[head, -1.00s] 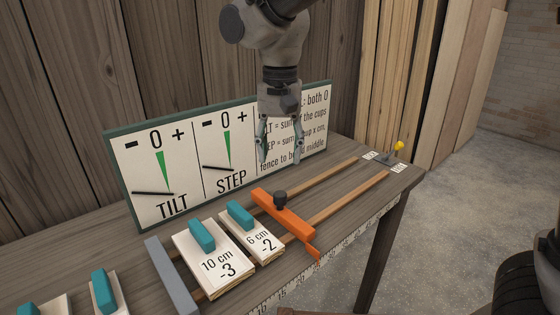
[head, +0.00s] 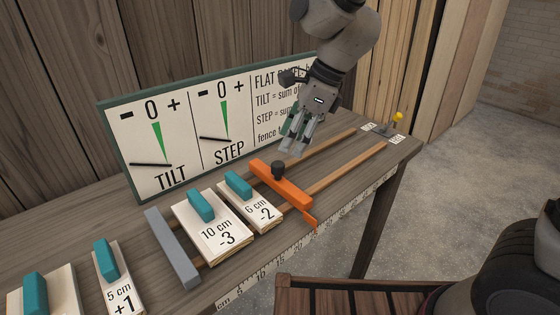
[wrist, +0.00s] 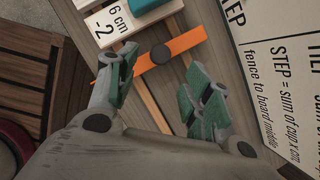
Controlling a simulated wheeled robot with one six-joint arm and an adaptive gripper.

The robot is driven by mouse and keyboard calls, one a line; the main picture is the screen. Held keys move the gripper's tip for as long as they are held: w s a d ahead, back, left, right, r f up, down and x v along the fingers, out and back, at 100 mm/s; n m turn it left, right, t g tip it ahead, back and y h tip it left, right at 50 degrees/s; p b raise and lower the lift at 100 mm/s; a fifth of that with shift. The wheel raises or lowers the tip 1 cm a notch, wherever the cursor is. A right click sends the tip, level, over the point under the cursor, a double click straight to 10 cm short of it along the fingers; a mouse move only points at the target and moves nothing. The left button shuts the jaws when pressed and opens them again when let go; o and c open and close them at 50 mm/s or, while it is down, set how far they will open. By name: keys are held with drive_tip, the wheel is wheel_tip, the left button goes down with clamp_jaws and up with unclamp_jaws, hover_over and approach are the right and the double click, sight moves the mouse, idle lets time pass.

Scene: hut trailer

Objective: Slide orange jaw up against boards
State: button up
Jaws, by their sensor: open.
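The orange jaw (head: 284,187) lies across two wooden rails, with a dark round knob (head: 278,168) on top. It also shows in the wrist view (wrist: 178,47). The 6 cm board (head: 246,205) marked -2, with a teal handle, lies just left of the jaw; a narrow gap seems to separate them. The 10 cm board (head: 213,228) marked -3 lies left of that, and a grey fixed bar (head: 172,248) stands at the left end of the rails. My gripper (head: 290,150) is open and empty, above and behind the jaw's knob.
A panel with TILT and STEP dials (head: 195,140) stands at the back. More boards, including a 5 cm one (head: 121,284), lie at front left. A yellow-knobbed lever (head: 396,120) is at the rails' far end. A ruler runs along the front edge.

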sight(279, 164)
drive_tip(key=x, duration=0.7)
drive_tip(key=shift+a+f, duration=0.2)
drive_tip(key=shift+f, duration=0.2)
clamp_jaws()
